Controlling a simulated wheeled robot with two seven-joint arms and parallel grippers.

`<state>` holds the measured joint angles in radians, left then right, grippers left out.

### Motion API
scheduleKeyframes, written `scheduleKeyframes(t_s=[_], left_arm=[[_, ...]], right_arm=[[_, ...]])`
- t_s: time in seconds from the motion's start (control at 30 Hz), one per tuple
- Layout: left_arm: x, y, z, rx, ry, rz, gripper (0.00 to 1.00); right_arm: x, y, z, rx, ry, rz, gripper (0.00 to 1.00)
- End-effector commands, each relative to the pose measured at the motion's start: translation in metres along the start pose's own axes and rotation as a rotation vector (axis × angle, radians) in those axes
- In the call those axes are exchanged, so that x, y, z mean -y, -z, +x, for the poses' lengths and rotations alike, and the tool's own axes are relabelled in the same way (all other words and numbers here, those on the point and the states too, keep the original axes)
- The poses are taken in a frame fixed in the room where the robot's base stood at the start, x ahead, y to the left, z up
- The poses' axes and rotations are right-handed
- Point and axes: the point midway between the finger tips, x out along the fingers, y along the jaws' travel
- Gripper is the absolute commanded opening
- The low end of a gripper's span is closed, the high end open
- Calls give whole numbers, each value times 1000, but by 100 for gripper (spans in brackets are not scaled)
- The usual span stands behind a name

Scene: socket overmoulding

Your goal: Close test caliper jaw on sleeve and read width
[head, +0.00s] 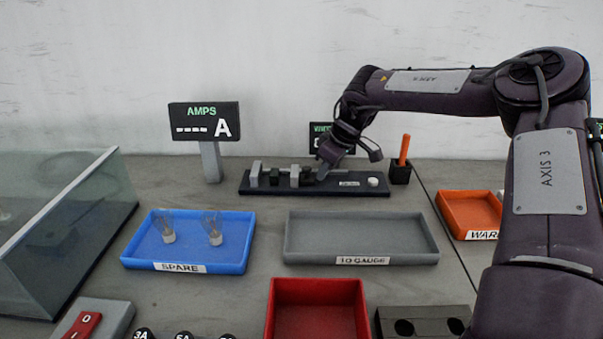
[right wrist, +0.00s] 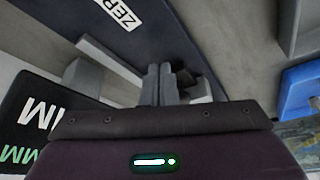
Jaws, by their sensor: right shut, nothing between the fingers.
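The test caliper has a long dark base (head: 330,189) at the back of the table. A light grey upright jaw (head: 256,173) stands near its left end, and a second light grey jaw (head: 295,176) stands to its right. A small dark piece (head: 275,177), perhaps the sleeve, sits between them; contact with either jaw is unclear. My right gripper (head: 322,172) is low over the base, right of the second jaw. In the right wrist view its fingers (right wrist: 160,85) are shut and empty, close to a dark part and grey blocks. My left gripper is out of view.
A width display (head: 317,128) stands behind the caliper, mostly hidden by my right arm. An AMPS display (head: 204,121) shows dashes. A blue SPARE tray (head: 135,258) holds two bulbs. The grey 10 GAUGE tray (head: 360,236) is empty. A black holder (head: 400,174) is at right.

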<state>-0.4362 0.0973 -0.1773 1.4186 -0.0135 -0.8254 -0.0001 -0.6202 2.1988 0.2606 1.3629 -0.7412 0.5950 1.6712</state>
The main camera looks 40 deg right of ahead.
Motion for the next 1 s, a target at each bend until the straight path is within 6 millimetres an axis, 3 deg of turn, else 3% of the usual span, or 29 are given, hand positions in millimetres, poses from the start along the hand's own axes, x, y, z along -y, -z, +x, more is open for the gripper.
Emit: scheduleKeyframes(t_s=[1.0], left_arm=[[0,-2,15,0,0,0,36]], right_arm=[[16,25,12,2,0,0,0]])
